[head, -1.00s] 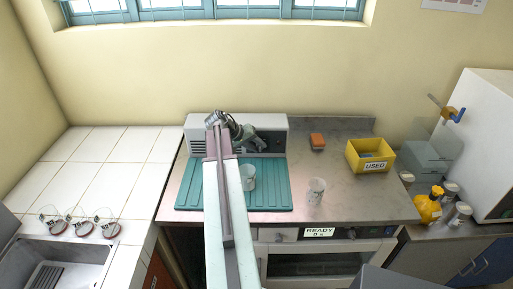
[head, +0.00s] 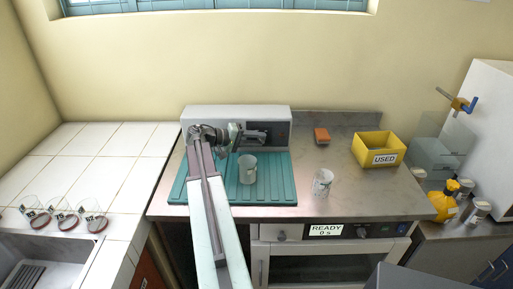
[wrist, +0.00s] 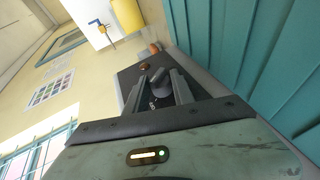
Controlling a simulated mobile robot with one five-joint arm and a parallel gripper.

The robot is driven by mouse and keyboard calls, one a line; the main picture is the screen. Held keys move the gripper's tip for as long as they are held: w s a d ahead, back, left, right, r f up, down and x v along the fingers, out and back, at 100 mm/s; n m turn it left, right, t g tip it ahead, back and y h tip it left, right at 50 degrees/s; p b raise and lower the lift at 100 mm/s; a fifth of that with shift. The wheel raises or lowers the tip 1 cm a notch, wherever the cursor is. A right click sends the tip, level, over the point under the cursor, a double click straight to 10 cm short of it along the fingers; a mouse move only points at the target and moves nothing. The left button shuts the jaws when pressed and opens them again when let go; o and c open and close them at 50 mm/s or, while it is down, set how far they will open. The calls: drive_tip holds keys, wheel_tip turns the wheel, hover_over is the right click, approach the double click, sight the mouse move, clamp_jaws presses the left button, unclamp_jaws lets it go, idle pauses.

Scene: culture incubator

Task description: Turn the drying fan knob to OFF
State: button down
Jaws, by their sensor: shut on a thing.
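The drying fan (head: 235,113) is a pale grey box at the back of the teal mat, against the wall. My gripper (head: 264,134) reaches in front of its face, right of the arm's wrist. In the wrist view my gripper (wrist: 158,90) has its two fingers on either side of a small grey rounded piece (wrist: 160,80), which looks like the drying fan knob, and is shut on it. In the head view the knob is hidden by the gripper. No OFF mark or pointer on the knob can be read.
A clear beaker (head: 247,168) stands on the teal mat (head: 275,190), close below the gripper.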

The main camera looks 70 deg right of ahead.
drive_tip(key=shift+d+b, duration=0.15)
drive_tip(key=shift+b, duration=0.15)
drive_tip(key=c, duration=1.3)
unclamp_jaws()
drive_tip(key=shift+c, duration=0.2)
drive_tip(key=p+v, duration=0.1)
drive_tip(key=v, duration=0.6)
drive_tip(key=shift+w+a+p, duration=0.25)
drive_tip(key=shift+w+p, duration=0.05)
drive_tip(key=shift+p, duration=0.1)
